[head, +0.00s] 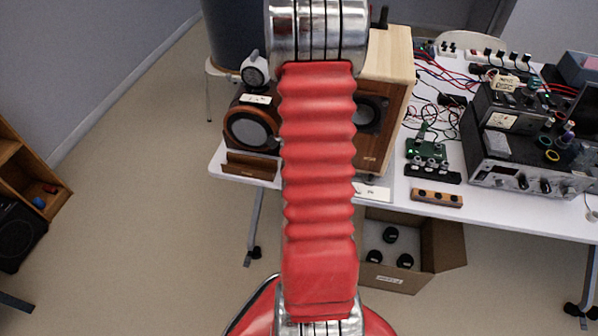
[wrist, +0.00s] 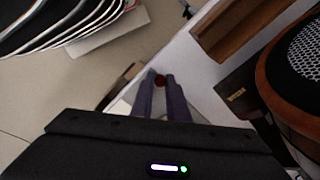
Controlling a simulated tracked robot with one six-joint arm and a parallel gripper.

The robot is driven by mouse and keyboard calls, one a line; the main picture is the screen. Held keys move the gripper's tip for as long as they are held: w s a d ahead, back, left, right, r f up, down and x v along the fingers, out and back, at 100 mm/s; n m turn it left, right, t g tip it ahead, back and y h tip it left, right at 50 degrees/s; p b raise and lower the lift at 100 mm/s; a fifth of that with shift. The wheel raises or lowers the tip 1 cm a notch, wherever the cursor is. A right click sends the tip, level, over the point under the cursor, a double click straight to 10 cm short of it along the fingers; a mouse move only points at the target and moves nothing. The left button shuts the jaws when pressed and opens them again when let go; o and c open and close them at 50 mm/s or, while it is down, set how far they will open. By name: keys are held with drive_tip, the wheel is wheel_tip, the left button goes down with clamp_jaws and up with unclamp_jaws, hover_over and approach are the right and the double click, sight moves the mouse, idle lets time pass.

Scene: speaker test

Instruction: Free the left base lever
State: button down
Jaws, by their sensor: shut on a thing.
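My gripper (wrist: 162,84) shows in the wrist view, its two dark fingers closed on a small dark red round piece (wrist: 160,80) at their tips. The piece is at the edge of the white table (wrist: 203,72). I cannot tell whether it is the left base lever. In the head view my red arm hides the gripper. A round wooden speaker (head: 252,128) stands at the table's left end; its mesh grille and wooden rim also show at the right in the wrist view (wrist: 300,60).
A wooden rack (head: 250,166) lies in front of the speaker. A larger wooden speaker cabinet (head: 392,75) stands behind my arm. Electronics and cables crowd the table's right. An open cardboard box (head: 440,245) with black round parts is on the floor.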

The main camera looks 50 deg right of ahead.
drive_tip(key=shift+n, duration=0.3)
drive_tip(key=n, duration=0.3)
drive_tip(key=shift+s+a, duration=0.4)
drive_tip(key=n, duration=0.1)
drive_tip(key=s+a+n, duration=0.1)
drive_tip(key=n, duration=0.1)
drive_tip(key=shift+s+n, duration=0.1)
drive_tip(key=shift+n, duration=0.2)
drive_tip(key=shift+s+a+n, duration=0.1)
drive_tip(key=shift+s+n, duration=0.35)
drive_tip(key=shift+n, duration=0.7)
drive_tip(key=shift+s+a+n, duration=0.15)
drive_tip(key=shift+s+n, duration=0.25)
drive_tip(key=shift+n, duration=0.8)
drive_tip(key=shift+s+a+n, duration=0.1)
drive_tip(key=shift+s+n, duration=0.35)
drive_tip(key=shift+n, duration=0.7)
drive_tip(key=shift+s, duration=0.1)
drive_tip(key=c, duration=1.7)
unclamp_jaws()
drive_tip(key=shift+r, duration=0.1)
